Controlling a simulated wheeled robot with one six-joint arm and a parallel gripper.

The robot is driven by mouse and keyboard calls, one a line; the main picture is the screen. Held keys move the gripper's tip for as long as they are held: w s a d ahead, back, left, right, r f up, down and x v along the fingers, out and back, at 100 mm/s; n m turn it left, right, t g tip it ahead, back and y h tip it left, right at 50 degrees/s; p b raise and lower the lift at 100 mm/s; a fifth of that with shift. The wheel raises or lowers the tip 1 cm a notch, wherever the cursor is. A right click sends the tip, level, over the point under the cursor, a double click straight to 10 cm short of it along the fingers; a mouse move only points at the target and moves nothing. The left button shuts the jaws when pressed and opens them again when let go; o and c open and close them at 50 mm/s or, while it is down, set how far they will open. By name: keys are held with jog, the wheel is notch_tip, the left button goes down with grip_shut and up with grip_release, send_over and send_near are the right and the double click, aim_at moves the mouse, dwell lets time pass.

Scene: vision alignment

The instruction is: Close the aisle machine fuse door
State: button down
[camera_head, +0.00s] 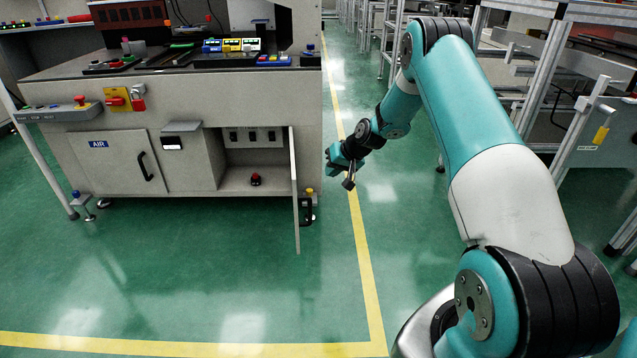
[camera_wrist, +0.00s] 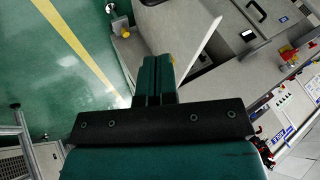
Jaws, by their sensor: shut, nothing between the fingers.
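The machine's fuse door (camera_head: 295,190) is a thin light-grey panel. It stands swung out, nearly edge-on in the head view, at the right side of an open compartment (camera_head: 235,178). The door (camera_wrist: 190,45) shows there as a pale panel just beyond and right of the fingertips; contact cannot be told.
The closed AIR door (camera_head: 115,165) is left on the machine. Yellow floor lines (camera_head: 362,230) run along the machine's right side and front. Metal racks (camera_head: 560,60) stand at right. The green floor (camera_head: 190,270) before the door is clear.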

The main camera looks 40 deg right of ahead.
jog(key=w+a+f+b, duration=0.4)
jog(key=w+a+f, duration=0.1)
jog(key=w+f, duration=0.1)
jog(key=shift+w+a+f, duration=0.35)
jog(key=shift+w+f, duration=0.05)
jog(key=shift+f, duration=0.05)
jog(key=shift+a, duration=0.1)
